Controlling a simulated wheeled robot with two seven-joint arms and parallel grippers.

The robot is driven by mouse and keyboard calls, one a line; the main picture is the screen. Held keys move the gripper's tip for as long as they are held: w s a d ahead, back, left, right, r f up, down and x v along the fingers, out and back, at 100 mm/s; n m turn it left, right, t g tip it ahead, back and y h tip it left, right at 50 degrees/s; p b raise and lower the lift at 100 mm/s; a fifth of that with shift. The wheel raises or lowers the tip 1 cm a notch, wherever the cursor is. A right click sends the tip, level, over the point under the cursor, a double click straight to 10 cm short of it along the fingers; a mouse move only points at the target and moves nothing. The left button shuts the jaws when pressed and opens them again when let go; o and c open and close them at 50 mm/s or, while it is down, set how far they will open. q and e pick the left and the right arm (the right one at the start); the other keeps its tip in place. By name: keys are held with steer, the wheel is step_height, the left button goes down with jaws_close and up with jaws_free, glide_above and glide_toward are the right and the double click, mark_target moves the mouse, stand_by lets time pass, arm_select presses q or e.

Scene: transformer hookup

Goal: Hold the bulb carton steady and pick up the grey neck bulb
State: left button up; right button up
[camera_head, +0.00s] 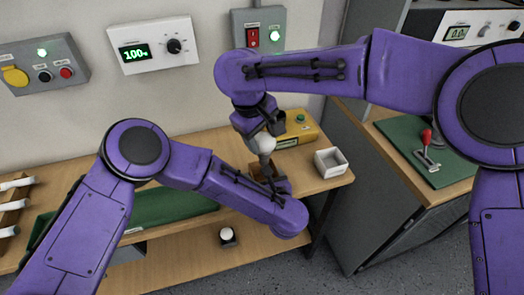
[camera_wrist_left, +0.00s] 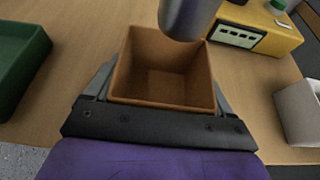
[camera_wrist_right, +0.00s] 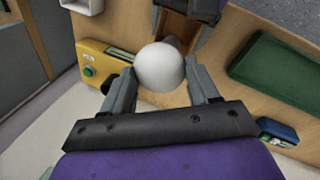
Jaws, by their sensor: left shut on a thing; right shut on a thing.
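The bulb carton (camera_head: 254,170) is an open brown box on the table; in the left wrist view the carton (camera_wrist_left: 163,88) looks empty inside. My left gripper (camera_head: 270,184) is shut on it, with a finger along each side. The bulb (camera_head: 264,144) has a white globe and a grey neck. My right gripper (camera_head: 258,132) is shut on the globe from above. The globe shows between its fingers in the right wrist view (camera_wrist_right: 161,67). In the left wrist view the grey neck (camera_wrist_left: 188,14) hangs above the carton's far edge.
A yellow tester (camera_head: 298,133) stands behind the carton, and a white open box (camera_head: 331,163) is to the right near the table edge. A green tray (camera_head: 172,208) lies to the left. Another white round thing (camera_head: 227,236) is on the lower shelf.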

stand_by(0.3)
arm_select(q)
steer(key=o, duration=0.9)
steer(key=shift+c, duration=0.2)
steer(key=v, duration=1.2)
steer(key=shift+s, duration=0.1)
